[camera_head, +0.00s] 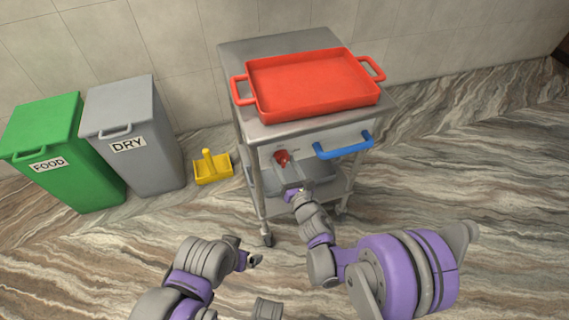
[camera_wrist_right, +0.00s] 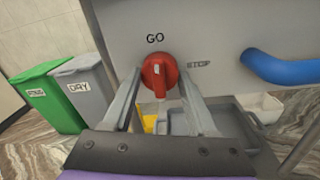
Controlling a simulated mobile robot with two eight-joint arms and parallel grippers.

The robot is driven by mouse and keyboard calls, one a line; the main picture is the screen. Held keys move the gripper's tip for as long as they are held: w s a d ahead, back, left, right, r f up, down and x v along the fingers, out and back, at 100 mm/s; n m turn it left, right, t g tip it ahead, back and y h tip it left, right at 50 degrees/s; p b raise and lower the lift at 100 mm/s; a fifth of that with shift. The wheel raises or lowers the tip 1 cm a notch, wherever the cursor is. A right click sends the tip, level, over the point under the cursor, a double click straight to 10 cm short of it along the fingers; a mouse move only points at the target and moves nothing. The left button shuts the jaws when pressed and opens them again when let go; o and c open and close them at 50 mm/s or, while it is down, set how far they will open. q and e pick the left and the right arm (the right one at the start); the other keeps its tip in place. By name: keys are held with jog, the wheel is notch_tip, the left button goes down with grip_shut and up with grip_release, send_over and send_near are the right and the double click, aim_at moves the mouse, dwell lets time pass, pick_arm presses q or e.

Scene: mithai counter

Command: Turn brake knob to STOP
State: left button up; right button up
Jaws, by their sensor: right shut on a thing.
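The red brake knob (camera_head: 282,157) is on the front panel of the steel cart. In the right wrist view the knob (camera_wrist_right: 158,76) has a short white mark near its top, toward the word GO above it; the word STOP is to its right. My right gripper (camera_head: 287,172) is at the knob, and in the wrist view its two fingers (camera_wrist_right: 160,90) stand on either side of the knob, shut on it. My left gripper (camera_head: 251,260) is low over the floor, away from the cart; its jaws are too small to read.
A red tray (camera_head: 312,112) sits on the cart top (camera_head: 240,50). A blue handle (camera_head: 343,146) sticks out right of the knob. The floor right of the cart is clear.

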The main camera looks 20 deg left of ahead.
jog(key=m+b, duration=0.1)
jog(key=m, duration=0.2)
jog(key=shift+m, duration=0.3)
jog(key=m+b, duration=0.1)
jog(key=m, duration=0.3)
jog(key=shift+s+a+m, duration=0.1)
jog(key=shift+a+m, duration=0.05)
jog(key=shift+m, duration=0.25)
jog(key=m+b, duration=0.1)
jog(key=m, duration=0.3)
jog(key=shift+m+t, duration=0.4)
jog(key=shift+r+m+b, duration=0.15)
jog(key=shift+m+b, duration=0.15)
jog(key=shift+m, duration=2.1)
jog(key=o, duration=1.4)
jog(key=shift+c, duration=0.2)
